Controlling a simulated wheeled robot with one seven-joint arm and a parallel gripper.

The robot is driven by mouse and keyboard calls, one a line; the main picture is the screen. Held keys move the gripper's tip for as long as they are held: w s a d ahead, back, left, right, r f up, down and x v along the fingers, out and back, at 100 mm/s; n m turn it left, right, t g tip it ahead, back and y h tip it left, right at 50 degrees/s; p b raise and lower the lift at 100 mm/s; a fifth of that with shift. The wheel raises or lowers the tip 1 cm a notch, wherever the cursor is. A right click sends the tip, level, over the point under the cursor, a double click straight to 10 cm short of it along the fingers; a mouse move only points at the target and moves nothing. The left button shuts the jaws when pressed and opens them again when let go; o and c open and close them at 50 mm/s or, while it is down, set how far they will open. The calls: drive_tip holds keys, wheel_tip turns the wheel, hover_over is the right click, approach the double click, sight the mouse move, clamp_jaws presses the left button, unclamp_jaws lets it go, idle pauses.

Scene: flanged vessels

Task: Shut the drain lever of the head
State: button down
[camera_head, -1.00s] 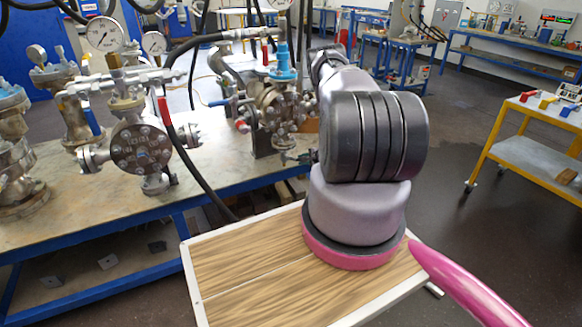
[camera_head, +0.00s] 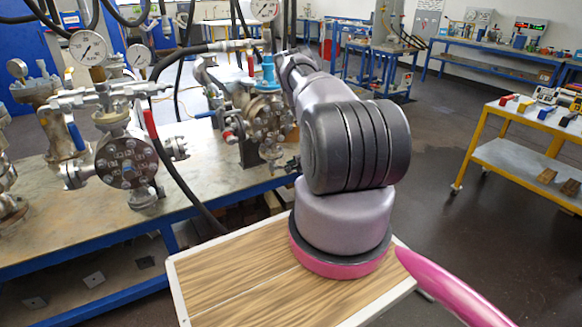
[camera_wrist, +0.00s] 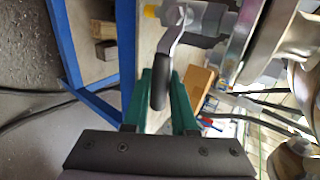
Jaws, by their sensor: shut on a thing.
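My gripper (camera_wrist: 160,90), with green fingers, is shut on the dark grip, one finger on each side. The valve joins a flanged metal vessel, part of which shows at the wrist view's right. In the head view my arm hides the gripper and the lever. The flanged vessel with a blue top (camera_head: 264,115) stands just left of my arm there.
The blue-framed bench (camera_head: 80,222) carries another flanged vessel (camera_head: 126,160) with a pressure gauge (camera_head: 87,48) above it. A black hose (camera_head: 178,175) hangs over the bench's front edge. A yellow cart (camera_head: 505,150) stands at right, with open floor between.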

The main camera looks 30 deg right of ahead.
drive_tip(key=c, duration=0.7)
unclamp_jaws()
drive_tip(key=v, duration=1.1)
drive_tip(key=shift+d, duration=0.1)
